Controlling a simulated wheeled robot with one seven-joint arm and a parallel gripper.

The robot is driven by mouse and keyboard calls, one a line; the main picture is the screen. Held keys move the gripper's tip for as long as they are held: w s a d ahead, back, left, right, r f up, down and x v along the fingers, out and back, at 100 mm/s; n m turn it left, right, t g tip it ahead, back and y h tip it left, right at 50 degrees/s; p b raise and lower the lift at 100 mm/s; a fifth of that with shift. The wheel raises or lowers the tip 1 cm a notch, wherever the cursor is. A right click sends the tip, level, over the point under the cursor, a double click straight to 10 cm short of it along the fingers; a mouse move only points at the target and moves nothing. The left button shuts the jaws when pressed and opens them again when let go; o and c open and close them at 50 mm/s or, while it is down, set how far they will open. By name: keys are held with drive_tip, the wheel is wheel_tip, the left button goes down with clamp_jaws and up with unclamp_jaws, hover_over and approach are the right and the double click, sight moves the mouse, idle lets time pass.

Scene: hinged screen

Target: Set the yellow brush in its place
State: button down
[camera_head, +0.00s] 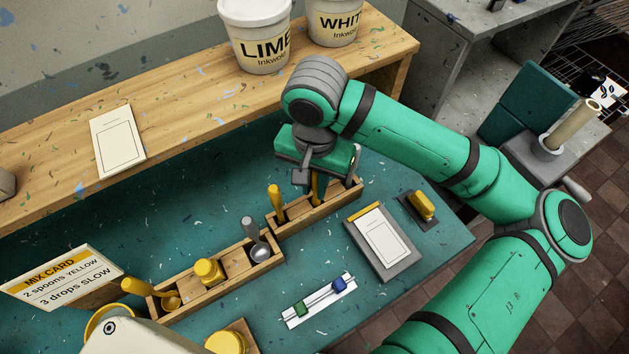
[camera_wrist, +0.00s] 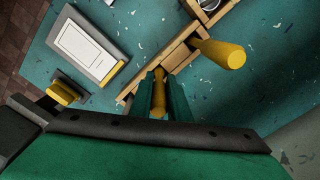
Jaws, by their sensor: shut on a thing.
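My gripper (camera_head: 312,190) hangs over the right-hand wooden holder (camera_head: 338,206) and is shut on a yellow brush (camera_head: 318,187), of which only part of the handle shows. In the wrist view, the brush handle (camera_wrist: 158,90) lies between the two green fingers (camera_wrist: 160,98), over the wooden holder (camera_wrist: 178,55). Its lower end is hidden, so I cannot tell whether it rests in the holder or is just above it. A second yellow handle (camera_head: 275,198) stands in the holder's left part, beside my gripper; it also shows in the wrist view (camera_wrist: 222,52).
A card stand (camera_head: 382,240) and a yellow block (camera_head: 422,206) lie right of the holder. A raised shelf (camera_head: 190,130) with tubs is behind.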

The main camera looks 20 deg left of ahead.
sight(314, 174)
drive_tip(key=shift+f, duration=0.8)
drive_tip(key=c, duration=1.6)
unclamp_jaws()
drive_tip(key=shift+r, duration=0.15)
wheel_tip(314, 174, up, 11)
drive_tip(key=shift+f, duration=0.2)
drive_tip(key=shift+w, duration=0.1)
